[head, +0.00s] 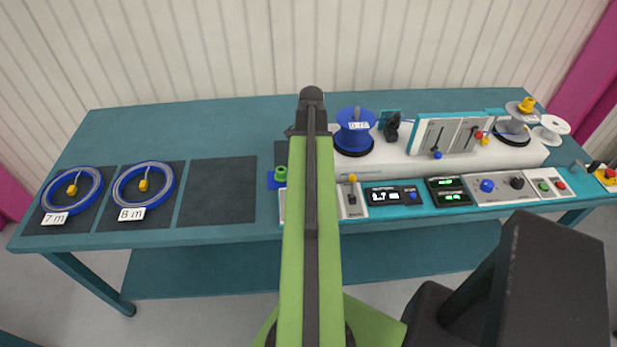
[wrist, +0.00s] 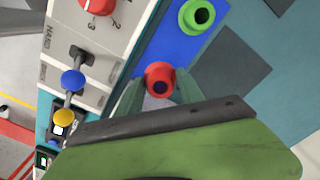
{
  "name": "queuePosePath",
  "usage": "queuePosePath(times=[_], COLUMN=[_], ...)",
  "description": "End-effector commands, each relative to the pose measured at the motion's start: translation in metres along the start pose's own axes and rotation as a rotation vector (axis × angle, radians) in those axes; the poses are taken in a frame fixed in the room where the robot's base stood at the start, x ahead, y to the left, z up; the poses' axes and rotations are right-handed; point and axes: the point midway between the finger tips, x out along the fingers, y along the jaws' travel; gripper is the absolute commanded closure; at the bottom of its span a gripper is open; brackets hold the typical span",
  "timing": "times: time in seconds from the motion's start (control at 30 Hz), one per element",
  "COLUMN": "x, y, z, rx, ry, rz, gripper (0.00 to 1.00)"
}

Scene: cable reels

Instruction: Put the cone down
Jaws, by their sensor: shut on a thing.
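A red cone (wrist: 160,80) with a dark hole in its top is between the green fingers of my gripper (wrist: 158,90) in the wrist view. My gripper is shut on it. The cone shows in front of the blue pad (wrist: 168,45); I cannot tell whether it touches anything below. A green cone (wrist: 197,16) stands on the blue pad, apart from my gripper. In the head view the green cone (head: 281,173) shows just left of my arm, on the blue pad (head: 272,183). My gripper and the red cone are hidden behind my arm there.
Two blue cable rings (head: 72,193) lie on dark mats at the left, and a third dark mat (head: 217,191) is bare. A control panel (head: 380,197), a blue reel (head: 354,132) and a winding machine (head: 450,158) stand right of my arm. A red knob (wrist: 98,5) is near my gripper.

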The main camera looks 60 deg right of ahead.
Motion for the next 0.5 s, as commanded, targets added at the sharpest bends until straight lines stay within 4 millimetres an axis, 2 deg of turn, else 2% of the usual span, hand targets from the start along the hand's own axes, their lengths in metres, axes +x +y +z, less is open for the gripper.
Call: queuePosePath(times=[0.07, 0.3, 0.5], x=[0.003, 0.039, 0.035], y=[0.000, 0.000, 0.000], z=[0.000, 0.000, 0.000], rx=[0.000, 0.001, 0.001], ry=[0.000, 0.000, 0.000], rz=[0.000, 0.000, 0.000], gripper=[0.96, 0.96, 0.96])
